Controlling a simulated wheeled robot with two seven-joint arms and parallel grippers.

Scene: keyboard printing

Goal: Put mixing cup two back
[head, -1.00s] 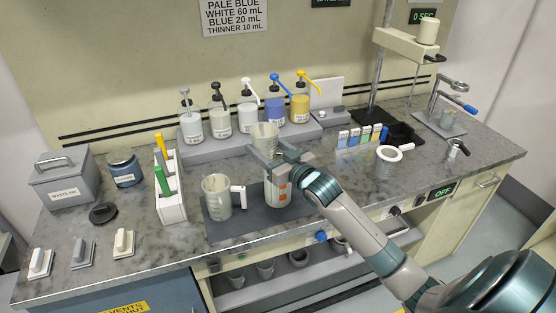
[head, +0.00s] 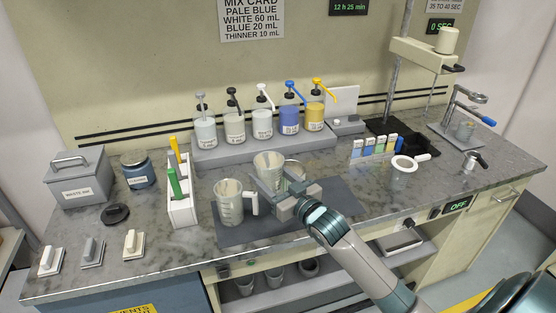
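A second clear cup (head: 229,204) with a white handle stands upright on the mat, just left of my gripper. My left gripper is not in view.
A rounded grey rim (head: 294,168) shows just behind the held cup. Pump bottles (head: 262,122) stand on a raised shelf behind. Smaller cups (head: 273,280) sit on the lower shelf.

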